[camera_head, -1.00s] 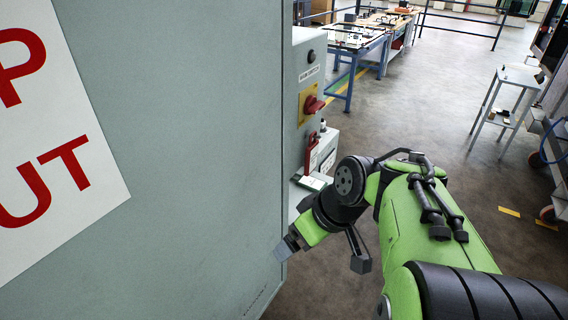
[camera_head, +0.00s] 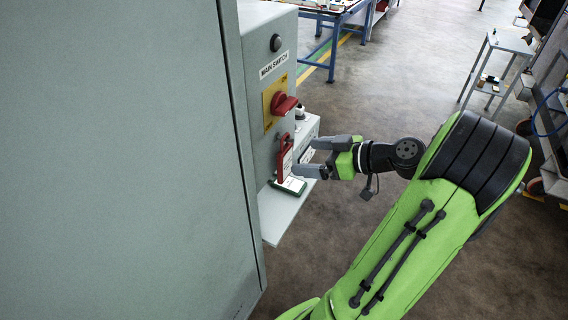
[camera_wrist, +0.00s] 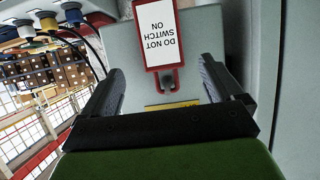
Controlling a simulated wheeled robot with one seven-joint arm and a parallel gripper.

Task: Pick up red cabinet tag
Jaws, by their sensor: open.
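The red cabinet tag (camera_head: 284,158) hangs upright on the front of the grey cabinet, below a red switch handle. In the wrist view the tag (camera_wrist: 161,36) appears upside down as a white card with a red border, reading "DO NOT SWITCH ON", with a red hooked end. My gripper (camera_head: 306,158) is open and empty, just to the right of the tag in the head view. In the wrist view its two fingers (camera_wrist: 162,72) stand on either side of the tag's hooked end, with space on both sides. I see no contact.
The red main switch (camera_head: 283,104) sits on a yellow plate above the tag. A shelf (camera_head: 275,217) juts out below, bearing a green-edged white card (camera_head: 291,186). A grey box (camera_head: 309,127) is close behind my fingers.

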